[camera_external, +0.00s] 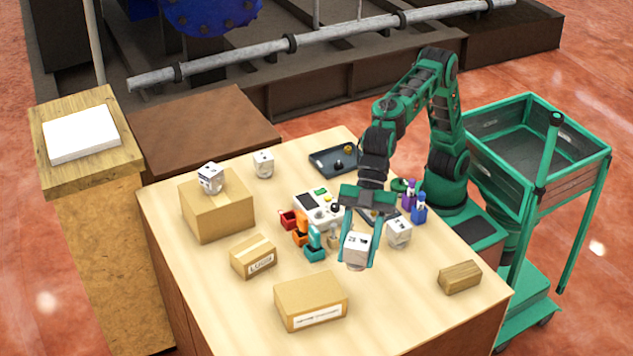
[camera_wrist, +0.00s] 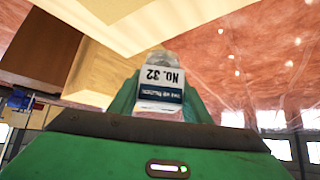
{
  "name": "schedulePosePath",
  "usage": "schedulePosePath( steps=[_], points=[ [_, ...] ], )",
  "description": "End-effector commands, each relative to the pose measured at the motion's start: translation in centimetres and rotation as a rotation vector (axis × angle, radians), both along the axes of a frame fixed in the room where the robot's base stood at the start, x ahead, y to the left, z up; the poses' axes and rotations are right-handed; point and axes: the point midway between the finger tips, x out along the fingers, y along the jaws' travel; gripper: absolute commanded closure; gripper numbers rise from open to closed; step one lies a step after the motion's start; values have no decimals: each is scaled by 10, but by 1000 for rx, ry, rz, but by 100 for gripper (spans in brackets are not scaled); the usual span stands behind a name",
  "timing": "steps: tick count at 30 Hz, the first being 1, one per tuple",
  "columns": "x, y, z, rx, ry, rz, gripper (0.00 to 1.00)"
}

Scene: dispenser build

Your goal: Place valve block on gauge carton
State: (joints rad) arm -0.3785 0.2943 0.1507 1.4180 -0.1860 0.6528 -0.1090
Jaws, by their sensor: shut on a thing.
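My gripper (camera_external: 357,262) is shut on a white block (camera_external: 355,248), held above the front right part of the table. In the wrist view my gripper (camera_wrist: 160,95) has the block (camera_wrist: 161,84) between its fingers, with "No. 32" and a blue band on it. Similar white blocks are on the large carton (camera_external: 218,213), behind it (camera_external: 263,163), and right of my gripper (camera_external: 399,233). A flat carton with a white label (camera_external: 310,300) lies to the front left of my gripper, its top bare. A smaller taped carton (camera_external: 253,257) stands farther left. I cannot tell which is the gauge carton.
Red, orange and teal items (camera_external: 303,237) and a white control box (camera_external: 318,208) stand left of my gripper. Purple and blue bottles (camera_external: 415,205) and a dark tray (camera_external: 334,161) are behind. A wooden block (camera_external: 460,277) lies at right.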

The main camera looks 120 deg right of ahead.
Motion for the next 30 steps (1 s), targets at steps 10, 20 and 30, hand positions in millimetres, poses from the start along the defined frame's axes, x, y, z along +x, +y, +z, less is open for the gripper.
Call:
schedulePosePath(
  steps=[10, 20, 30],
  points=[
    [15, -14, -33, 1, -2, -4, 97],
    [59, -56, -69, 1, -1, -3, 97],
    [84, -79, -89, 2, -4, 1, 97]
  ],
)
